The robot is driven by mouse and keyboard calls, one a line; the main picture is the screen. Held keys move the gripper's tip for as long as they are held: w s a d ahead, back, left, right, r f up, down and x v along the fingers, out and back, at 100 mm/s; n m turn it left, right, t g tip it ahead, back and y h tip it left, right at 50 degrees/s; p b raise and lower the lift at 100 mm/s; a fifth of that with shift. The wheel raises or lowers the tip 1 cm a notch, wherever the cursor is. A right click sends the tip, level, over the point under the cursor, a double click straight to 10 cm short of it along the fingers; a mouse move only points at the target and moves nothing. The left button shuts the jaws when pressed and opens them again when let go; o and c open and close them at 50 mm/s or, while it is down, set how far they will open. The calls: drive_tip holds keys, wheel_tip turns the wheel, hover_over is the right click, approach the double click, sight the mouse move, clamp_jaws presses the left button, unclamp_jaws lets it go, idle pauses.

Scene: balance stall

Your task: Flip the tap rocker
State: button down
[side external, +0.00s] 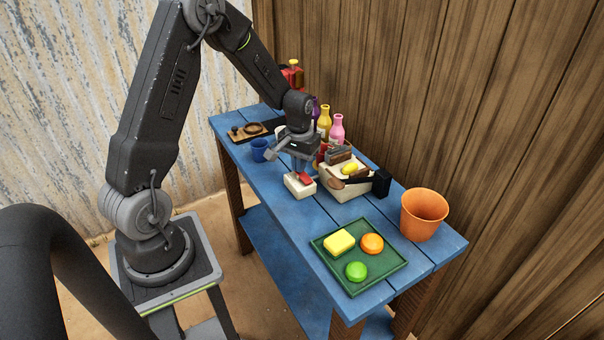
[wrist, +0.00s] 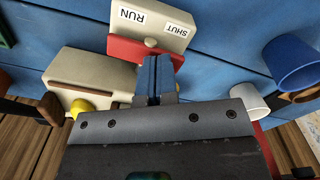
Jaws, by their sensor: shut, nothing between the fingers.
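The tap rocker is a red paddle (side external: 304,178) on a small cream box (side external: 299,190) on the blue table. In the wrist view the red rocker (wrist: 125,49) lies along the near side of the cream box (wrist: 165,25), whose labels read RUN and SHUT. My gripper (side external: 298,166) is shut and empty, pointing down just above the box. In the wrist view its blue fingertips (wrist: 158,70) overlap the red rocker and hide part of it. I cannot tell whether they touch it.
A larger cream box (side external: 345,189) with a yellow item stands close to the right. Bottles (side external: 336,128) stand behind. A blue cup (side external: 261,150) is at the left. A green tray (side external: 324,247) and orange bucket (side external: 423,216) are at the right end.

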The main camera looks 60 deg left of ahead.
drive_tip(key=shift+f, duration=0.15)
drive_tip(key=shift+r, duration=3.5)
drive_tip(key=shift+d+r, duration=0.2)
drive_tip(key=shift+r, duration=0.1)
drive_tip(key=s+d+r+m+t, duration=0.5)
drive_tip(key=s+d+r, duration=1)
drive_tip(key=s+d, duration=0.3)
drive_tip(key=shift+r+m+t, duration=0.15)
drive_tip(key=shift+m+t, duration=0.15)
drive_tip(key=shift+m, duration=0.2)
